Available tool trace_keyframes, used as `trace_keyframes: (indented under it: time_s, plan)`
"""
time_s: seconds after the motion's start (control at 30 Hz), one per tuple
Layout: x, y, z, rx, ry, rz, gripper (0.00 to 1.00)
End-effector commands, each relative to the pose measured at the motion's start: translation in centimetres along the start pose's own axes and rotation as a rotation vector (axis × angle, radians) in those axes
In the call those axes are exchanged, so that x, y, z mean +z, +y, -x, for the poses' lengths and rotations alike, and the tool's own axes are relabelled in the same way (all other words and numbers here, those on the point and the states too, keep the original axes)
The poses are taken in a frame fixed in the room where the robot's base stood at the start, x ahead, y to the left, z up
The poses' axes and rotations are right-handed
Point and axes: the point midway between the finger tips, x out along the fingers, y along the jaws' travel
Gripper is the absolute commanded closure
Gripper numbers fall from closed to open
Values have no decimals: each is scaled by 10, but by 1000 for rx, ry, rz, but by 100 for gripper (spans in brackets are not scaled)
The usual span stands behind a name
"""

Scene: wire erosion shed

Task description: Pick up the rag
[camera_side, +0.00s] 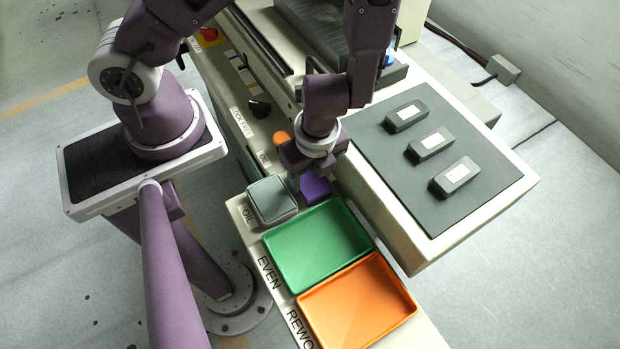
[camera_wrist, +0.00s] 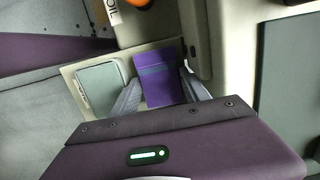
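The rag is a purple folded cloth with a bluish band (camera_wrist: 165,80). In the side view the rag (camera_side: 316,188) lies beside the grey-green OIL tray, partly hidden by my gripper. My gripper (camera_side: 304,182) points down over it in the side view. In the wrist view the fingers of my gripper (camera_wrist: 162,98) are spread, one at each side of the rag's near part. I cannot tell whether the fingertips touch the cloth. The near end of the rag is hidden behind the gripper body.
The grey-green tray marked OIL (camera_side: 272,201) is just left of the rag. A green tray (camera_side: 318,246) and an orange tray (camera_side: 359,304) lie nearer the camera. A machine ledge with several grey blocks (camera_side: 430,143) rises to the right. An orange knob (camera_side: 282,139) stands behind.

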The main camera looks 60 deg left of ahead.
Motion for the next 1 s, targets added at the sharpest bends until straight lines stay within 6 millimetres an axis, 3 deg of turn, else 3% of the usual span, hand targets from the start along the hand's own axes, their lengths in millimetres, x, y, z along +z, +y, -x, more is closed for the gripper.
trace_keyframes:
  time_s: [0.37,0.8,1.0]
  plan:
    - [1,-1,6,-3,1,5,85]
    - [11,-1,88,-4,1,5,85]
    - [12,0,100,0,0,2,85]
